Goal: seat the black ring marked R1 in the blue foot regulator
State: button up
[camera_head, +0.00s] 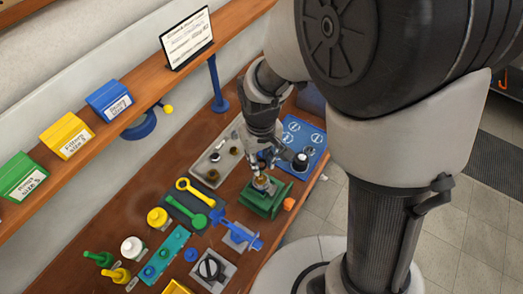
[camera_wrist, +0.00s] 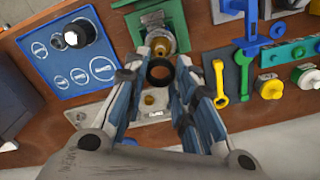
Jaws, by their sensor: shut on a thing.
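A black ring (camera_wrist: 160,72) is held between the fingertips of my gripper (camera_wrist: 161,68) in the wrist view. I cannot read a marking on it. Just beyond it, a brass and silver regulator body (camera_wrist: 158,40) stands in a green holder (camera_wrist: 173,16); the holder also shows in the head view (camera_head: 277,197), below my gripper (camera_head: 262,172). The ring looks apart from the regulator body, but the gap is hard to judge. The foot of that body is hidden, so I cannot tell whether it is the blue foot regulator.
A blue board (camera_head: 314,141) carries a black-and-white part (camera_head: 300,161). A grey tray (camera_head: 206,175) holds small brass and dark parts. Yellow and green wrenches (camera_head: 188,214), a blue fixture (camera_head: 236,234) and several coloured fittings crowd the bench. A shelf with bins (camera_head: 68,138) runs along the left.

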aim_at(261, 175)
jog(key=shift+f+b, duration=1.75)
jog(key=shift+f, duration=0.4)
jog(key=shift+f+b, duration=1.55)
jog(key=shift+f, duration=0.45)
dwell(1.2)
jog(key=o, duration=0.8)
jog(key=shift+o, duration=0.4)
jog(key=o, duration=0.4)
jog(key=shift+r, duration=0.15)
jog(key=shift+r+p, duration=3.25)
jog(key=shift+r, duration=0.6)
